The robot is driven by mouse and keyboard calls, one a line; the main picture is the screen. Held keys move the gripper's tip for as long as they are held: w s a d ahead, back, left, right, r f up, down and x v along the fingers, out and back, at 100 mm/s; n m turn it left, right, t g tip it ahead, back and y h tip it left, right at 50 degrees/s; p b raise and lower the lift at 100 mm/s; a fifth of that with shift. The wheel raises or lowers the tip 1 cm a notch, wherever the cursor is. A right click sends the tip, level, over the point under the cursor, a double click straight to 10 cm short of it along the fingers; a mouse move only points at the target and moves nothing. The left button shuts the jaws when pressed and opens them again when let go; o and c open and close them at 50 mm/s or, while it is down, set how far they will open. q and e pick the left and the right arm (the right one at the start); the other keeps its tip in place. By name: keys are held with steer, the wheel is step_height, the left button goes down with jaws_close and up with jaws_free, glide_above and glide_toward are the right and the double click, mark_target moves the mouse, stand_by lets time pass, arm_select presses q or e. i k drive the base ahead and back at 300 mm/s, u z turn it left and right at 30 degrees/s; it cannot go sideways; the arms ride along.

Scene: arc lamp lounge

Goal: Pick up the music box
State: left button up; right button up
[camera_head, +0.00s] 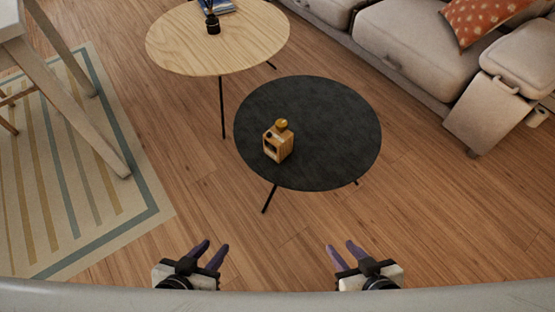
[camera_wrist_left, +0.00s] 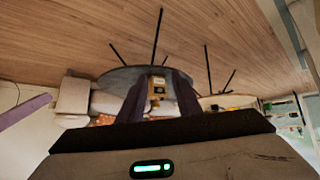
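The music box (camera_head: 277,145) is a small wooden box with a rounded knob on top. It stands upright on the left part of a round black table (camera_head: 335,135). It also shows in the left wrist view (camera_wrist_left: 157,87), between my left fingers. My left gripper (camera_head: 212,250) is open and empty at the bottom of the head view, well short of the table. My right gripper (camera_head: 341,252) is open and empty to the right of it, also short of the table. Neither gripper touches the music box.
A round light-wood table (camera_head: 230,50) with a dark vase (camera_head: 212,23) stands behind and left of the black one. A grey sofa (camera_head: 415,45) is at the upper right. A striped rug (camera_head: 75,190) lies at left. Bare floor separates my grippers from the black table.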

mark_target(279, 146)
steer(key=u, duration=2)
steer(key=i, duration=2.75)
steer(key=z, duration=3.85)
steer(key=i, duration=1)
